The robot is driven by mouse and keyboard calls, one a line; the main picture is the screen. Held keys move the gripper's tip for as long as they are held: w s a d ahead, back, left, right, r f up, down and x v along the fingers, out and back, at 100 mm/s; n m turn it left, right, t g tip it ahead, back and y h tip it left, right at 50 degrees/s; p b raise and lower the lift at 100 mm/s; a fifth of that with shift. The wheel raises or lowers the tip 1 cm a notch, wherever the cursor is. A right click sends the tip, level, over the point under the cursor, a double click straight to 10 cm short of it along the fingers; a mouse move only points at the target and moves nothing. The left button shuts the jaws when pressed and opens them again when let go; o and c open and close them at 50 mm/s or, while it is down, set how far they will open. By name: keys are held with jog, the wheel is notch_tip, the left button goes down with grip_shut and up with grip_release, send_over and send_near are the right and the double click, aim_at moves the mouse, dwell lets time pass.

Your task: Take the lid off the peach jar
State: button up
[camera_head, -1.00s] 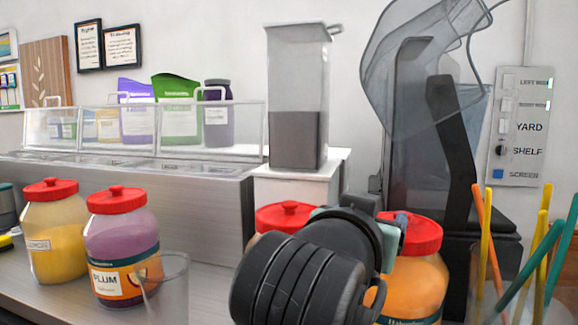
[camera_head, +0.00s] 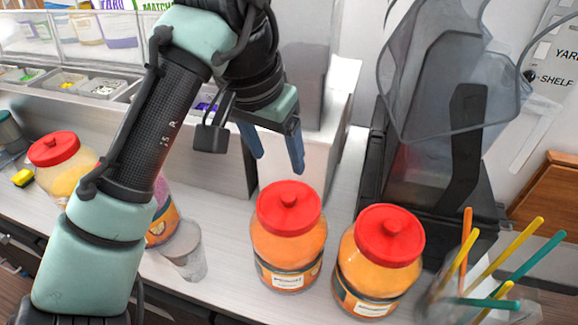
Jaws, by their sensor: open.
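Two jars of orange contents with red knobbed lids stand side by side on the counter right of centre. The left one (camera_head: 287,248) has its lid (camera_head: 289,207) on. The right one (camera_head: 370,278) also has its lid (camera_head: 390,234) on. Their labels are too small to read, so I cannot tell which is the peach jar. My gripper (camera_head: 276,152) is open and empty, its fingers pointing down. In the picture it is just above the left orange jar's lid, apart from it.
A yellow jar (camera_head: 62,180) stands at the left, and a purple jar (camera_head: 162,222) is mostly behind my arm. A clear cup (camera_head: 184,252) stands beside it. A holder of coloured straws (camera_head: 455,290) stands at right, near a dark machine (camera_head: 450,190).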

send_over(288, 196)
jog(key=s+a, duration=0.1)
jog(key=s, duration=0.1)
jog(key=f, duration=0.6)
jog(key=shift+w+a+f+p, duration=0.15)
jog(key=shift+a+f+p, duration=0.05)
jog(key=shift+f+p, duration=0.15)
jog(key=shift+d+p+x, duration=0.15)
jog(key=shift+p+x, duration=0.5)
jog(key=shift+x, duration=0.7)
jog(key=shift+d+p+x, duration=0.15)
jog(key=shift+p+x, duration=0.45)
jog(key=shift+x, duration=0.75)
jog(key=shift+r, duration=0.1)
grip_shut()
